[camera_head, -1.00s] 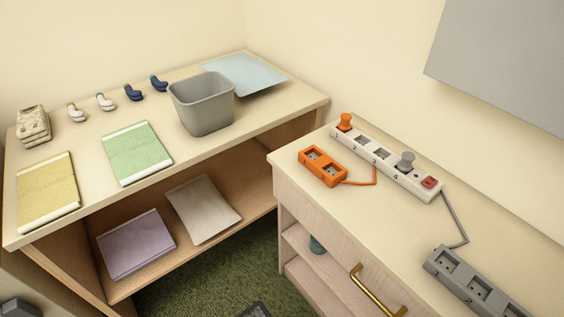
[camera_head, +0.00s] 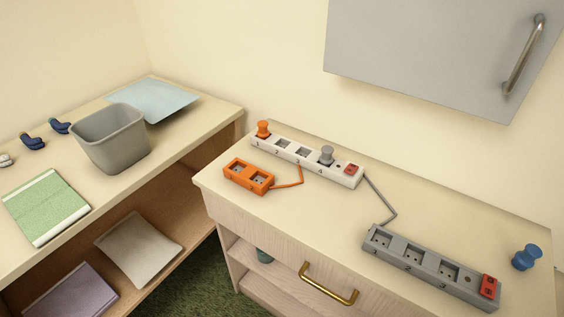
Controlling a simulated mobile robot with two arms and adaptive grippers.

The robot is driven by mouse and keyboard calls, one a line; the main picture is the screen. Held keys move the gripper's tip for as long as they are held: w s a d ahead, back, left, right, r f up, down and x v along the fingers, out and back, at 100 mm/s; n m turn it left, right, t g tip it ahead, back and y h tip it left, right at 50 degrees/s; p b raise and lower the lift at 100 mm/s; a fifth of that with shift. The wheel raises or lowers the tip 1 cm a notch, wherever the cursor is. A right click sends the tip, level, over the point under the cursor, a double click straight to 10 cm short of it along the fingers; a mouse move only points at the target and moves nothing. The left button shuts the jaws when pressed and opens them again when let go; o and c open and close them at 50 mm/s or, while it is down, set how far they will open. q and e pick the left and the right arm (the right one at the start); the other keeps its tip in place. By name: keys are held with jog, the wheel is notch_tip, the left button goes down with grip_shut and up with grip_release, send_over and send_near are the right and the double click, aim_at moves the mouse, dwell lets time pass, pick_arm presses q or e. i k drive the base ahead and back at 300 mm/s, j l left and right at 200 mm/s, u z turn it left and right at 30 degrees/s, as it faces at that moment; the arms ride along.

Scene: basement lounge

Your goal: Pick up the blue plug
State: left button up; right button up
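The blue plug (camera_head: 526,257) stands loose on the right end of the pale cabinet top (camera_head: 330,225). It is to the right of the grey power strip (camera_head: 430,267), apart from it. The grey strip has several sockets, with no plug in them, and a red switch (camera_head: 488,286) at its right end. Neither of my grippers is in view.
A white power strip (camera_head: 312,162) holds an orange plug (camera_head: 263,129) and a grey plug (camera_head: 326,155). An orange block (camera_head: 248,176) lies before it. A grey wall cabinet (camera_head: 420,55) hangs above. A grey bin (camera_head: 110,140) stands on the left shelf unit.

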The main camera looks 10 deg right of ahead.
aim_at(524, 259)
jog(key=l+z, duration=0.2)
jog(key=z, duration=0.6)
